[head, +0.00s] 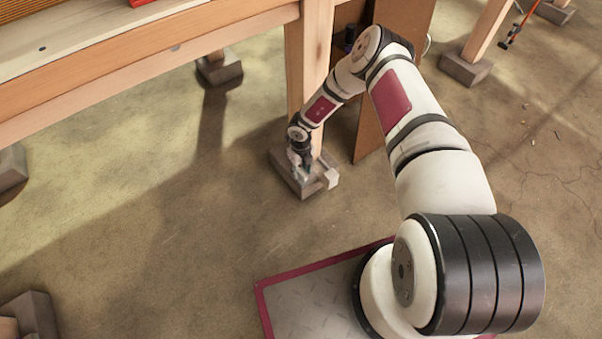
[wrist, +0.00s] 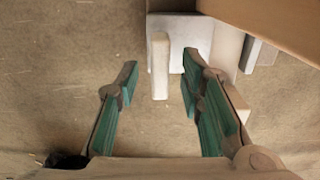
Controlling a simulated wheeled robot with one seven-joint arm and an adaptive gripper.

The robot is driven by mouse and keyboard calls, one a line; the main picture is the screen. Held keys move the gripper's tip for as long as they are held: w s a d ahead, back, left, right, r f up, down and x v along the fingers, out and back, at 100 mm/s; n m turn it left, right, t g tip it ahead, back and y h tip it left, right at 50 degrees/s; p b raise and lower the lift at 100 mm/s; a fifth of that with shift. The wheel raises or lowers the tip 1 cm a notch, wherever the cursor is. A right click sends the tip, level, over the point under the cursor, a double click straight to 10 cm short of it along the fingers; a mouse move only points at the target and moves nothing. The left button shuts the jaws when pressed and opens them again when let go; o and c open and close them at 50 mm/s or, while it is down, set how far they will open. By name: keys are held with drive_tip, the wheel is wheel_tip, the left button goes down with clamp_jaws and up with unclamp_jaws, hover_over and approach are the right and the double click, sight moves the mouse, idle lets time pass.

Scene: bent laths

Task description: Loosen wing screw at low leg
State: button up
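A wooden leg (head: 308,55) stands on a grey foot block (head: 284,174) in the head view. My gripper (head: 306,171) is down beside the foot of this leg and covers part of it. In the wrist view a pale upright bar (wrist: 160,80), apparently the wing of the screw, stands in front of a light grey plate (wrist: 184,30). My gripper (wrist: 159,66) is open, with one green-padded finger on each side of the bar in the picture. Neither finger visibly touches it; I cannot tell the depth. The screw's shank is hidden.
The wooden leg (wrist: 275,20) fills the upper right of the wrist view. A brown board (head: 385,85) stands just right of the leg. The wooden bench (head: 130,80) overhangs at upper left. Another leg with a grey foot (head: 465,68) stands at upper right.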

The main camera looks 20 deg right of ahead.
drive_tip(key=shift+f, duration=0.5)
clamp_jaws()
drive_tip(key=shift+n+b, duration=0.3)
drive_tip(key=shift+n, duration=0.1)
drive_tip(key=n+b, duration=0.1)
drive_tip(key=n, duration=0.2)
drive_tip(key=shift+n, duration=0.4)
drive_tip(key=n, duration=0.9)
drive_tip(key=shift+b, duration=0.3)
drive_tip(key=n, duration=0.4)
drive_tip(key=shift+n, duration=0.3)
